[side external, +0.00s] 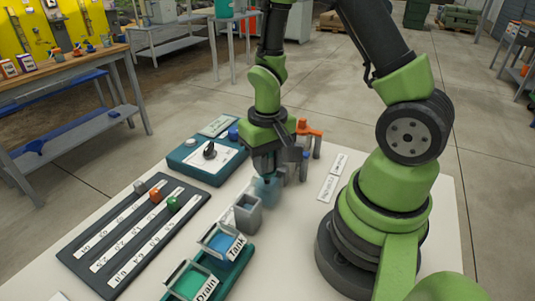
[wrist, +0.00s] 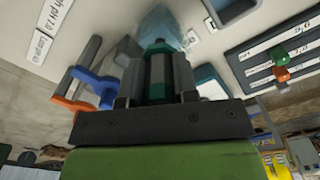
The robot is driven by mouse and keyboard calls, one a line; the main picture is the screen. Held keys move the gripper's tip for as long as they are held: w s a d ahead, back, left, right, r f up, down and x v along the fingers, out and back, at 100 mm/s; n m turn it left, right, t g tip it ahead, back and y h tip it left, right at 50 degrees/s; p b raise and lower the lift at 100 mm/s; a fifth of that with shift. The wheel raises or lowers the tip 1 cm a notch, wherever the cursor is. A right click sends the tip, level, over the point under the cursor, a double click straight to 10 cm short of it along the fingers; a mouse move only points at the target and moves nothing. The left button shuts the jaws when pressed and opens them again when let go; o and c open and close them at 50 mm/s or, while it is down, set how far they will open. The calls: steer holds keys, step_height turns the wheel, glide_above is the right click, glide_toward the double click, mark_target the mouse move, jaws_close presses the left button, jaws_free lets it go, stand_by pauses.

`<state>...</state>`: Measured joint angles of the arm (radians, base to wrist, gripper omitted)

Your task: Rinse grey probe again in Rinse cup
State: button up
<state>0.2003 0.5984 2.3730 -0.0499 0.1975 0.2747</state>
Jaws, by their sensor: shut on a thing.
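My gripper (side external: 274,168) points down over the white table and is shut on the grey probe (wrist: 156,72), which shows grey with a dark teal part between the fingers in the wrist view. A translucent pale blue cup, apparently the rinse cup (side external: 267,190), stands directly below the gripper. It also shows in the wrist view (wrist: 160,27), just beyond the probe's end. The probe's lower end overlaps the cup in both views; I cannot tell whether it is inside or above it. In the side view the fingers hide most of the probe.
An orange probe holder (side external: 308,130) stands close right of my gripper, with a blue one (wrist: 93,88) beside it in the wrist view. A grey open box (side external: 248,213) is in front of the cup.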

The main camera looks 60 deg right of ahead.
stand_by(0.3)
steer(key=shift+r, duration=0.75)
steer(key=shift+f, duration=0.8)
steer(key=shift+r, duration=4.25)
